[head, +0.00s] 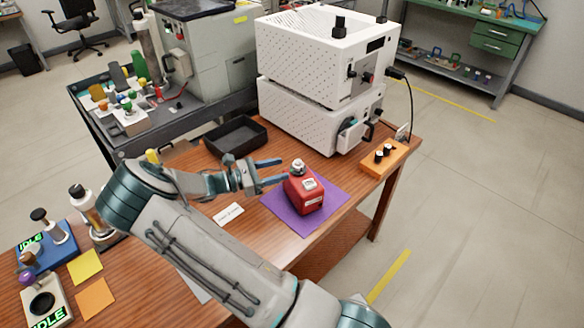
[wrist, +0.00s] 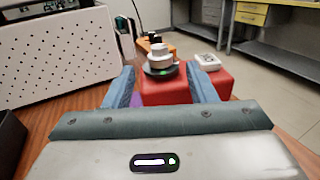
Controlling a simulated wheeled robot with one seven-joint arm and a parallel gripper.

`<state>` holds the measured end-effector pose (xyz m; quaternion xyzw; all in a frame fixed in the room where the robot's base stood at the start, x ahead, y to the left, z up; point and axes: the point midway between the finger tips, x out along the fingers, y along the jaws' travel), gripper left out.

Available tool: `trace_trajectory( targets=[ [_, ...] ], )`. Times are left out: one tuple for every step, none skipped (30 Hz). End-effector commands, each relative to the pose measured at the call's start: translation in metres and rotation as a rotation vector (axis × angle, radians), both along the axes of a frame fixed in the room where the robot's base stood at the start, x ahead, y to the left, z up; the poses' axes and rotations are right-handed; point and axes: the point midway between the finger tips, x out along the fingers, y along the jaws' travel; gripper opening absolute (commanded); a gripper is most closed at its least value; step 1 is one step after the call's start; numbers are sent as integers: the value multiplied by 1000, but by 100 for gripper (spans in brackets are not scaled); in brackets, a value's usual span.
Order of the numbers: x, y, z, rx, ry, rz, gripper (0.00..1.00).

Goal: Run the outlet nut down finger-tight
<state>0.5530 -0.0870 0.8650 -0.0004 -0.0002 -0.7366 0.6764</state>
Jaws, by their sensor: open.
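A red block-shaped device (head: 305,192) sits on a purple mat (head: 328,217) on the wooden table. A round pale fitting (head: 298,165) with a grey base stands on its top; I cannot tell whether this is the outlet nut. My gripper (head: 279,171) is open and empty, just left of the fitting, with its fingers pointing toward it. In the wrist view the pale fitting (wrist: 160,56) stands between and beyond the two fingers, over the red device (wrist: 184,89). I see no finger touching it.
Two white perforated instruments (head: 315,62) are stacked behind the mat. A black tray (head: 236,137) stands left of them. An orange block with black knobs (head: 384,157) is near the table's right edge. A white card (head: 229,214) lies left of the mat.

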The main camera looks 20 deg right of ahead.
Motion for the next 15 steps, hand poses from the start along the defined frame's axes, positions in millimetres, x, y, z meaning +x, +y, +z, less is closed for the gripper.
trace_trajectory(
  targets=[
    [2, 13, -2, 3, -2, 3, 51],
    [2, 19, -2, 4, -1, 3, 51],
    [3, 28, -2, 3, -2, 2, 51],
    [4, 34, -2, 3, -3, 3, 51],
    [4, 39, -1, 2, -3, 3, 51],
    [4, 46, -1, 2, -1, 2, 51],
    [5, 50, -1, 2, -1, 2, 51],
    [5, 54, -1, 2, -1, 1, 51],
    [6, 59, -1, 2, -1, 1, 51],
    [6, 62, -1, 2, -1, 1, 51],
    [6, 65, -1, 1, -1, 0, 51],
    [6, 67, 0, 1, -1, -1, 51],
    [6, 69, 0, 1, -1, -1, 51],
    [6, 70, 0, 1, -1, -1, 51],
    [6, 71, 0, 1, -1, -1, 51]
  ],
)
